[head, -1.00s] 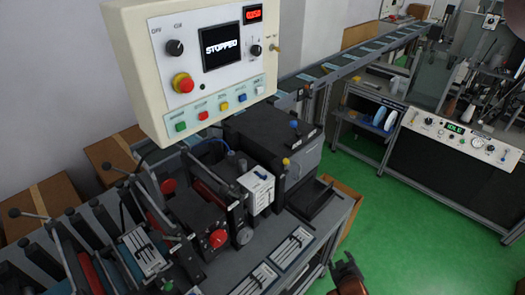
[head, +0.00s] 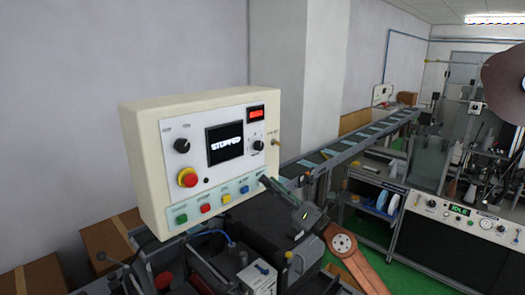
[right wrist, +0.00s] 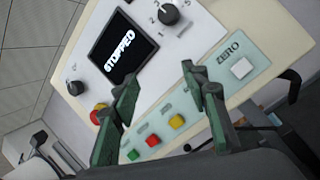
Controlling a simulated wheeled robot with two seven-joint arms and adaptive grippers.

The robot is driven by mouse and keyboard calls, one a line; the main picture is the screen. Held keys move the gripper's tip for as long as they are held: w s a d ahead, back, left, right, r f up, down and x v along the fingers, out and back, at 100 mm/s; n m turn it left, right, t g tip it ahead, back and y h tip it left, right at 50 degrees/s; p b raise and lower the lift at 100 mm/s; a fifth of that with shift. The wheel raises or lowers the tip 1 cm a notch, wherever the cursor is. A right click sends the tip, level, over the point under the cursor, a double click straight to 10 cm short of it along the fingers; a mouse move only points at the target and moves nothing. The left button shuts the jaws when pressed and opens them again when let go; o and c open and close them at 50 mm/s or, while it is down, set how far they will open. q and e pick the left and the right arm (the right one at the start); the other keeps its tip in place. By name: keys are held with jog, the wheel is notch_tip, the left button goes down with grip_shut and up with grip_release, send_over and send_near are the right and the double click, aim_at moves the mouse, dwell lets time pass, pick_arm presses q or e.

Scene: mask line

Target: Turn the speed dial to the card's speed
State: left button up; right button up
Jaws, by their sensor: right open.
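The cream control panel (head: 205,165) stands upright, its screen (head: 225,144) reading STOPPED. A small black dial (head: 258,145) is right of the screen, below a red-lit display (head: 256,114) too small to read; I take it as the speed dial. It also shows in the right wrist view (right wrist: 168,13), with a white pointer mark. Another black knob (head: 182,146) is left of the screen. My right gripper (head: 267,182) is open and empty, in front of the panel's lower right, apart from the dial. I cannot make out the card. My left gripper is out of view.
A red emergency button (head: 188,178) and a row of coloured buttons (head: 205,209) sit low on the panel. A white button marked ZERO (right wrist: 242,68) is near my fingers. A conveyor (head: 350,149) runs behind.

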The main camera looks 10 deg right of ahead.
aim_at(261, 147)
jog(key=w+d+r+n+g+h, duration=0.35)
jog(key=w+r+n, duration=0.2)
jog(key=r, duration=0.25)
jog(key=shift+t, duration=0.45)
jog(key=p+x, duration=0.1)
jog(key=x, duration=0.2)
jog(key=p+x, duration=0.1)
jog(key=x, duration=0.2)
jog(key=shift+s+a, duration=0.15)
jog(key=shift+a, duration=0.1)
jog(key=shift+w+a+f+h, duration=0.15)
jog(key=shift+w+a+h, duration=0.1)
jog(key=shift+w, duration=0.15)
grip_shut()
